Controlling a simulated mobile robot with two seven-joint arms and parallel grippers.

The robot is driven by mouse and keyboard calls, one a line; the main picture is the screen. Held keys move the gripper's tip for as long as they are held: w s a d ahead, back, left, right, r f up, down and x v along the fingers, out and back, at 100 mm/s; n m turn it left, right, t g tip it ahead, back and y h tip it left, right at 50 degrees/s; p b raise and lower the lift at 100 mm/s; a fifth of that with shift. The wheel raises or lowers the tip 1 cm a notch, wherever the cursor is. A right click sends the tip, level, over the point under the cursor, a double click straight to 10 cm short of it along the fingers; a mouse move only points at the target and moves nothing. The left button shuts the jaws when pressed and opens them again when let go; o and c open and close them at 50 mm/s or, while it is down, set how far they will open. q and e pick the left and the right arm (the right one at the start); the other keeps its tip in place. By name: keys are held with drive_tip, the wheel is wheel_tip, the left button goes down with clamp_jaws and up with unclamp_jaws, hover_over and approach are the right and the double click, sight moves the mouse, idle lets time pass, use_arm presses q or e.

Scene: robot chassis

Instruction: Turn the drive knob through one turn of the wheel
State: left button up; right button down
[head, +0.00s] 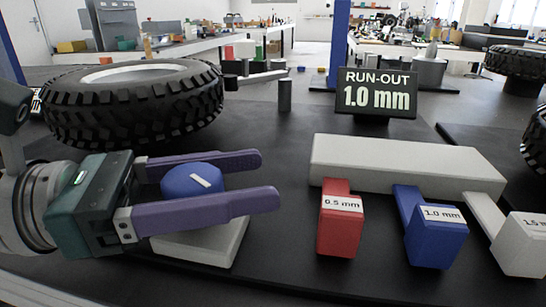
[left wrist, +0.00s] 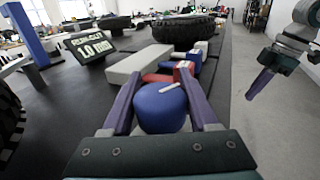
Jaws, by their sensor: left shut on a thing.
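The drive knob (head: 180,184) is a rounded blue knob with a white mark on top, on a pale grey base (head: 208,252). My left gripper (head: 266,179) has its two purple fingers on either side of the knob and is shut on it. In the left wrist view the knob (left wrist: 158,112) sits between the fingers, its white mark pointing toward the upper right. The wheel (head: 75,113) has a black knobbly tyre and lies behind the gripper. My right gripper (left wrist: 262,84) shows at the right of the left wrist view; its opening is unclear.
A display (head: 376,112) reads "RUN-OUT 1.0 mm". A pale grey block (head: 400,163) lies right of the knob. In front are tagged red 0.5 mm (head: 340,235), blue 1.0 mm (head: 436,245) and pale 1.5 mm (head: 522,252) pieces. A dark post (head: 285,95) stands behind.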

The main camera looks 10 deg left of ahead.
sight(162, 191)
use_arm(q)
drive_tip(key=o, duration=1.4)
drive_tip(key=shift+c, duration=0.2)
drive_tip(key=v, duration=1)
drive_tip(key=shift+p, duration=0.3)
